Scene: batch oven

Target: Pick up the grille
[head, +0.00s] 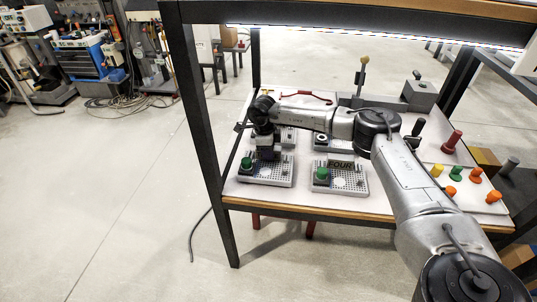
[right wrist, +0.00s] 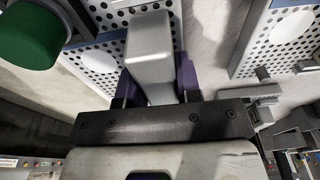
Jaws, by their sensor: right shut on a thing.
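Several white perforated plates on grey bases, grille-like, lie on the table. One is at the front left (head: 278,174), under my right gripper (head: 266,154), and one is at the front right (head: 350,183). In the right wrist view my right gripper (right wrist: 156,82) has its purple fingers shut on a smooth grey bar (right wrist: 152,45). Perforated plate surface (right wrist: 98,62) shows beside and behind this bar. I cannot tell whether the bar is fixed to the plate or whether the plate is lifted. My left gripper is not in view.
Green knobs stand on the front plates, at the left (head: 246,164) and right (head: 321,173). A "FOUR" label (head: 341,164) is behind the right one. A tray with orange and yellow knobs (head: 470,186) and a red knob (head: 452,142) are at the right. An overhead frame spans the table (head: 300,205).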

